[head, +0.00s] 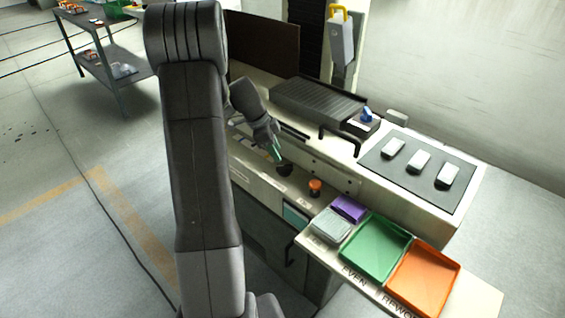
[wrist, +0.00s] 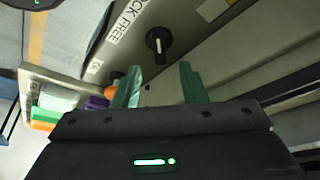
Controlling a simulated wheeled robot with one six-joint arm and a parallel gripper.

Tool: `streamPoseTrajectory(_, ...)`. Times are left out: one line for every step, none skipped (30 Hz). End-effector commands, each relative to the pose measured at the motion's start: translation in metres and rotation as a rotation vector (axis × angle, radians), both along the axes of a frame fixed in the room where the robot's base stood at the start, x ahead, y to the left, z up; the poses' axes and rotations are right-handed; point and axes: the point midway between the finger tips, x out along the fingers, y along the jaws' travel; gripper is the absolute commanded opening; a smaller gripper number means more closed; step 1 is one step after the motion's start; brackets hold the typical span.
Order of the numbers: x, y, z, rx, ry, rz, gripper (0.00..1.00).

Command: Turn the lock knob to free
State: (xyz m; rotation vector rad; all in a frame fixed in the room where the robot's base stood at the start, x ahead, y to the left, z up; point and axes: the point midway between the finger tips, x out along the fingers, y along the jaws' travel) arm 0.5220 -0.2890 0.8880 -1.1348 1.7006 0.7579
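The lock knob (wrist: 158,42) is round and black with a white pointer line. It sits on the pale front panel beside printed words ending in "OCK FREE" (wrist: 125,22). The line runs roughly up and down in the wrist view; I cannot tell which word it marks. In the head view the dark knob (head: 285,170) is just below my gripper (head: 277,153). In the wrist view my gripper (wrist: 160,86) is open, its two green fingers apart and nothing between them. The knob lies beyond the fingertips, and I see no contact.
An orange button (head: 315,187) is right of the knob.

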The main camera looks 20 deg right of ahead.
Motion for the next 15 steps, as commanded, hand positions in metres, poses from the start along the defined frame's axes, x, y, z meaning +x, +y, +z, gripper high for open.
streamPoseTrajectory(-0.003,-0.004,-0.011,0.001,0.006,-0.001,0.38)
streamPoseTrajectory(-0.004,-0.006,-0.016,0.001,0.006,-0.001,0.38)
streamPoseTrajectory(-0.005,-0.009,-0.023,0.002,0.005,-0.001,0.38)
streamPoseTrajectory(-0.006,-0.011,-0.028,0.002,0.005,-0.001,0.38)
streamPoseTrajectory(-0.006,-0.012,-0.033,0.002,0.004,-0.001,0.38)
streamPoseTrajectory(-0.007,-0.014,-0.039,0.002,0.004,0.0,0.38)
streamPoseTrajectory(-0.008,-0.016,-0.042,0.002,0.004,0.0,0.38)
streamPoseTrajectory(-0.008,-0.017,-0.045,0.001,0.003,0.0,0.38)
streamPoseTrajectory(-0.009,-0.019,-0.049,0.001,0.003,0.0,0.38)
streamPoseTrajectory(-0.009,-0.02,-0.052,0.001,0.003,0.0,0.38)
streamPoseTrajectory(-0.01,-0.021,-0.054,0.001,0.003,0.0,0.38)
streamPoseTrajectory(-0.01,-0.021,-0.057,0.002,0.002,0.0,0.38)
streamPoseTrajectory(-0.01,-0.022,-0.058,0.002,0.002,0.0,0.38)
streamPoseTrajectory(-0.01,-0.022,-0.059,0.002,0.001,0.001,0.38)
streamPoseTrajectory(-0.01,-0.023,-0.06,0.001,0.0,0.002,0.38)
